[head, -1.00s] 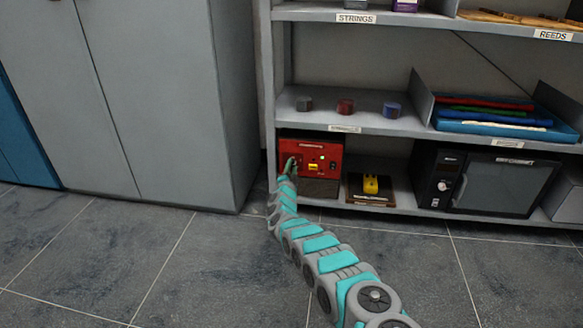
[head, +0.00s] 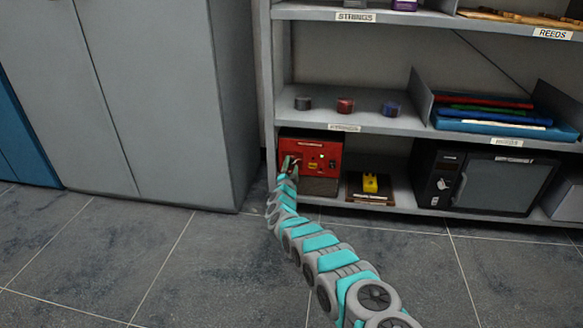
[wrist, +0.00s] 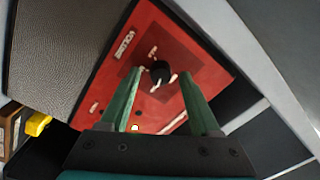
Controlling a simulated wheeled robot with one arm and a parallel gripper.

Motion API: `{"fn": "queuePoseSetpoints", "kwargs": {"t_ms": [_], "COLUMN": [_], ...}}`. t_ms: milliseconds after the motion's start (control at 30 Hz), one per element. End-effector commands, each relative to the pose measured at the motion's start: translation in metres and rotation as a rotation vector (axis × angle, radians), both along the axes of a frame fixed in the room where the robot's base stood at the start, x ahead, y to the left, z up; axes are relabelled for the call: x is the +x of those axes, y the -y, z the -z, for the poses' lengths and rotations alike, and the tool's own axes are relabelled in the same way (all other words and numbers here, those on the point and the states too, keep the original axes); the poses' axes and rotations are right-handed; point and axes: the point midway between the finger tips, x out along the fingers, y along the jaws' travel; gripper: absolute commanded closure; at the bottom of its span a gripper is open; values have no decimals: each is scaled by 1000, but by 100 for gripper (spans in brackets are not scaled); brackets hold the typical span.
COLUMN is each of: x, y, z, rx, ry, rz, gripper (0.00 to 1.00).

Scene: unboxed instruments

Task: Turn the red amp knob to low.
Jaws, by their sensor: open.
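The red amp (head: 318,152) stands on the lower shelf at the left end; its red front panel also fills the middle of the wrist view (wrist: 122,65). The black knob (wrist: 159,73) sits on that panel, with pale marks around it. My gripper (head: 290,162) is at the left part of the amp's front in the head view and hides the knob there. In the wrist view my gripper (wrist: 163,80) is open, its two green fingers on either side of the knob. Whether they touch it is not clear.
A yellow pedal (head: 370,183) on a dark board stands right of the amp. A black microwave-like box (head: 490,180) is further right. The shelf above (head: 360,124) holds three small round items. A grey cabinet (head: 160,100) stands at the left.

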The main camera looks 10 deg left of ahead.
Motion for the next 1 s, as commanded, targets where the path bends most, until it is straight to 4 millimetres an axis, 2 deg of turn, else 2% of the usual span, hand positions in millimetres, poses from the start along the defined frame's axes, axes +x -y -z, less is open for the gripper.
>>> {"fn": "queuePoseSetpoints", "kwargs": {"t_ms": [267,800,1000], "x": [-12,-65,-75], "y": [-1,-1,-1], "z": [0,2,2], "rx": [1,-1,0], "ry": [-5,-1,1], "rz": [0,0,-1], "gripper": [37,37,37]}}
